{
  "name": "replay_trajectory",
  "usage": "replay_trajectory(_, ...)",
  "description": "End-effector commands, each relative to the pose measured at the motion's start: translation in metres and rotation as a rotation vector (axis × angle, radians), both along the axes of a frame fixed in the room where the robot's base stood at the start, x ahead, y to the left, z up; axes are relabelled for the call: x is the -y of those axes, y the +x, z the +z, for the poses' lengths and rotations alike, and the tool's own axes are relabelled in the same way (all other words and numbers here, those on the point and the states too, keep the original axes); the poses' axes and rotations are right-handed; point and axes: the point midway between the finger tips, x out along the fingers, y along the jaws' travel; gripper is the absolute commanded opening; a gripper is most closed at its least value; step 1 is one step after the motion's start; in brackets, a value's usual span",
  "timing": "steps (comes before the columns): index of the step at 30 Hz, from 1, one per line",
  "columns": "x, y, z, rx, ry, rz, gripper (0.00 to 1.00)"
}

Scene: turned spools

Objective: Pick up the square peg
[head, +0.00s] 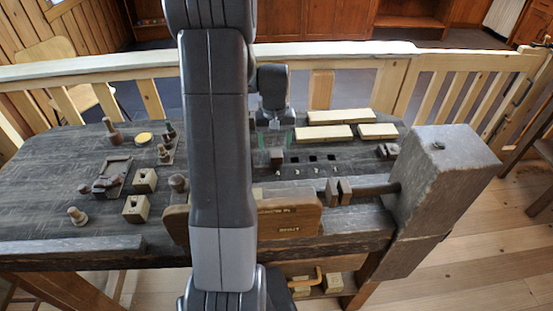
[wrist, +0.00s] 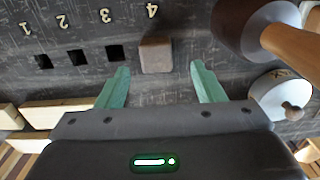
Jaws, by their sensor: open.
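The square peg (wrist: 156,56) is a brownish block with a square top, standing in the row of square holes beside the number 4 in the wrist view. My gripper (wrist: 158,68) is open, its green fingers spread to either side of the peg with gaps on both sides. The fingers look close to the peg's near edge; I cannot tell their height over it. In the head view my gripper (head: 275,157) hangs over the left end of the hole row, and the peg there shows only dimly between the fingers.
Empty square holes (wrist: 115,52) marked 1 to 3 continue the row. A dark mallet-like head (wrist: 255,25) with a wooden handle and a pale disc with a knob (wrist: 280,95) lie close on the right. Pale wooden blocks (head: 322,134) lie behind the holes. A vise (head: 440,165) stands at right.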

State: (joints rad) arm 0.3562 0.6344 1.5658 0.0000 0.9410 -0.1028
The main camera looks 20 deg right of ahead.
Motion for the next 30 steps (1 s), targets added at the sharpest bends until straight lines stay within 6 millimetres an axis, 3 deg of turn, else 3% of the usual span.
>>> replay_trajectory(10, 0.004, -0.005, -0.044, -0.003, 0.001, 0.0, 0.62)
replay_trajectory(20, 0.004, -0.004, -0.051, 0.0, 0.0, 0.0, 0.62)
replay_trajectory(27, 0.004, -0.004, -0.051, 0.0, 0.0, 0.0, 0.15)
replay_trajectory(30, 0.004, -0.004, -0.051, 0.0, 0.0, 0.0, 0.14)
